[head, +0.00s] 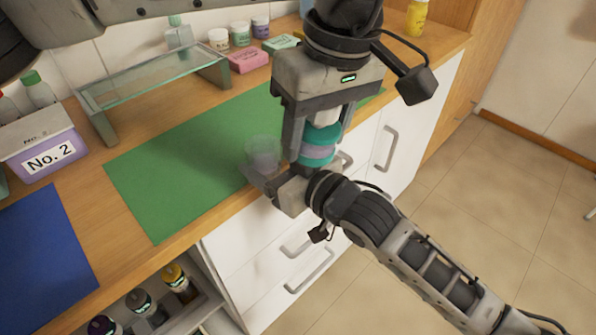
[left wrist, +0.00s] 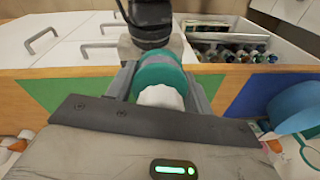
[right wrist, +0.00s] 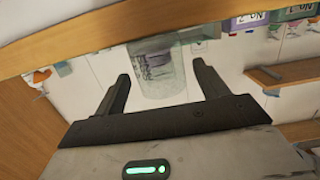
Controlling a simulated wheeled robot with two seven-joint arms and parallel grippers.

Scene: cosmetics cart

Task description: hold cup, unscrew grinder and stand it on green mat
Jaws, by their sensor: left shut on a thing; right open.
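The grinder (head: 318,152) has a white cap with teal and purple bands. My left gripper (head: 316,160) is shut on it, pointing down near the counter's front edge. In the left wrist view the white cap and teal band (left wrist: 160,76) show between the fingers. The clear cup (head: 263,152) is at the right part of the green mat (head: 170,185), beside the grinder and apart from it. My right gripper (head: 262,182) is open, low by the cup. In the right wrist view the cup (right wrist: 158,68) shows between its spread fingers. The cup's base is partly hidden.
A glass shelf (head: 150,75) stands behind the mat. A No. 2 box (head: 45,150) and a blue mat (head: 40,250) are at the left. Soaps (head: 248,60) and jars stand at the back. Most of the green mat is bare.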

